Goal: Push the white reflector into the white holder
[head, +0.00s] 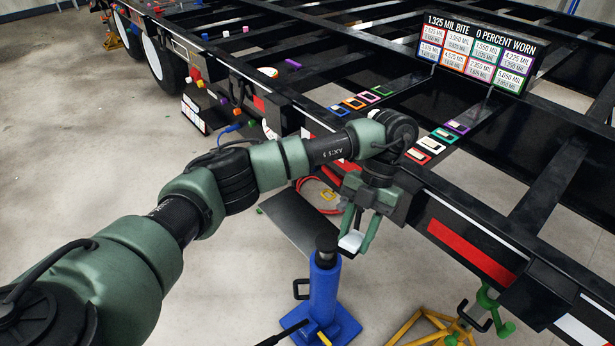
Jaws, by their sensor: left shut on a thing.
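My left gripper (357,236) points down beside the dark trailer frame, its green fingers shut on a small white piece, which looks like the white reflector (351,241). The piece sits between the fingertips, above and to the right of the blue jack. A holder that looks white (432,145) lies on top of the frame rail, in a row with red, green and purple ones. It is up and to the right of the gripper, well apart from the held piece. My right gripper is not in view.
A blue jack (324,290) stands on the floor just below the gripper. A yellow stand (432,328) is at the bottom right. More coloured holders (355,103) lie farther along the rail. A sign board (474,52) stands on the frame. Open floor lies at left.

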